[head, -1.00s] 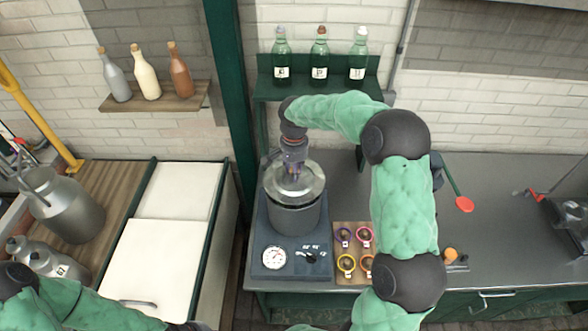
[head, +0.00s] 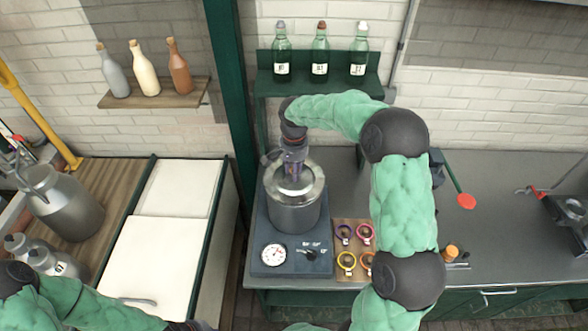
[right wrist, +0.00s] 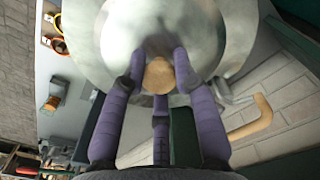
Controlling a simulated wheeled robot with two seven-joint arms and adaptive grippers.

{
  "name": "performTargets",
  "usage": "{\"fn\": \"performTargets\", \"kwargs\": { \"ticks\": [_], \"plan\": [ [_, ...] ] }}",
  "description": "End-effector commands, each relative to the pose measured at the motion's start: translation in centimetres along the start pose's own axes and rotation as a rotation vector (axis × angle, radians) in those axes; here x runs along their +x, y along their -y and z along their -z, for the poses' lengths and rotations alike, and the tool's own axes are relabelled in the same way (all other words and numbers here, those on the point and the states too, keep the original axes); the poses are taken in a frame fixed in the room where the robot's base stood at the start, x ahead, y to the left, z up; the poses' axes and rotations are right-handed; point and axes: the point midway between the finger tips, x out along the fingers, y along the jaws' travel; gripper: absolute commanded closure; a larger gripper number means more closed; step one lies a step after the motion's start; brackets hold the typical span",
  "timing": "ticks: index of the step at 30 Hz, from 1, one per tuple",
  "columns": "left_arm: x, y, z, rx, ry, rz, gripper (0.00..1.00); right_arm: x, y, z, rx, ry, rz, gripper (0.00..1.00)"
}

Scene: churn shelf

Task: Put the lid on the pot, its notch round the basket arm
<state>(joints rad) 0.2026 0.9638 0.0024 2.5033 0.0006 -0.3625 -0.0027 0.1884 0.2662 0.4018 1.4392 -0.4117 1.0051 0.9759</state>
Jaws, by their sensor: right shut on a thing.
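My right gripper (head: 293,168) comes down from above and is shut on the tan knob (right wrist: 158,75) of the metal lid (right wrist: 205,30). The lid is over the mouth of the grey pot (head: 293,217) and looks close to level. I cannot tell whether its rim rests fully on the pot. In the right wrist view, a bent tan handle on a metal rod, apparently the basket arm (right wrist: 253,122), sticks out beside the lid's edge. The notch and its fit round the arm are not clear. Only my left arm shows, lower left; its gripper is out of view.
The pot stands on a dark base with a gauge (head: 273,256). A board (head: 355,277) with coloured ring cups lies right of it. Green bottles stand on a shelf (head: 318,84) behind. The counter (head: 480,215) has free room on the right.

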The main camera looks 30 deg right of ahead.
Motion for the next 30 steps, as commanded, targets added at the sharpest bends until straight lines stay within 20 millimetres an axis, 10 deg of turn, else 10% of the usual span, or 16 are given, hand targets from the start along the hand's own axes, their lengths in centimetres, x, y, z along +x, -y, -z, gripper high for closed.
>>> {"fn": "performTargets", "kwargs": {
  "ticks": [30],
  "plan": [
    [0.8, 0.3, 0.0, 0.0, 0.0, 0.0, 1.0, 1.0, 0.0, 0.0, 0.0, -0.002, 0.001, 1.0]
  ]
}}
